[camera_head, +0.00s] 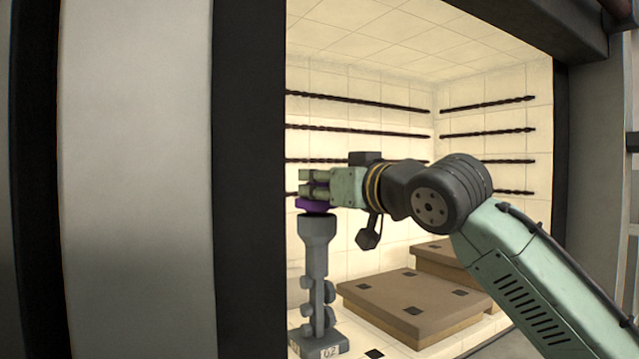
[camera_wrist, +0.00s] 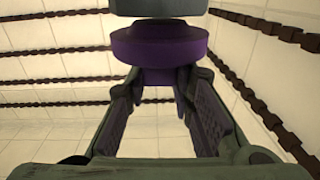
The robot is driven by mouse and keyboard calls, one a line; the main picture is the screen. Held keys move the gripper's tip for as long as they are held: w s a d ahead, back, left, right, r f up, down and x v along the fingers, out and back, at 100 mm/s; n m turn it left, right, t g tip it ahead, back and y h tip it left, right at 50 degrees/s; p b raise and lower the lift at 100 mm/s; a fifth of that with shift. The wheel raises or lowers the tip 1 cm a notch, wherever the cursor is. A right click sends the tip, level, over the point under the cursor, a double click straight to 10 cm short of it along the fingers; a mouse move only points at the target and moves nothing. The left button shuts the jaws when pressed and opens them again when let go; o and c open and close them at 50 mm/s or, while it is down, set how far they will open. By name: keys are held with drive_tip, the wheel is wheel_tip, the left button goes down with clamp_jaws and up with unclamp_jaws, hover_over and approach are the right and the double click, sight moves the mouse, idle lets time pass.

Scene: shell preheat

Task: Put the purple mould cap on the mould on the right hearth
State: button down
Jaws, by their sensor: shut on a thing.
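The purple mould cap (camera_head: 312,206) sits at the top end of a tall grey mould (camera_head: 317,262) in the head view. My gripper (camera_head: 318,188) is level above the mould and shut on the cap from the right. In the wrist view the purple cap (camera_wrist: 160,48) is a wide disc with a narrower part between my fingertips. The grey mould top (camera_wrist: 160,7) lies against or very near it, with a narrow dark purple band between them. Whether the cap is fully seated cannot be told.
The mould's base with a number plate (camera_head: 329,351) stands on the pale floor of a lit, tiled chamber. Brown slabs (camera_head: 400,289) lie to its right. Dark twisted rods (camera_head: 370,133) line the walls. A dark door post (camera_head: 249,180) stands close on the left.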

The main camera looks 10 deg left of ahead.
drive_tip(key=shift+f+b, duration=0.45)
drive_tip(key=shift+f, duration=0.2)
drive_tip(key=c, duration=1.7)
unclamp_jaws()
drive_tip(key=shift+v, duration=5.5)
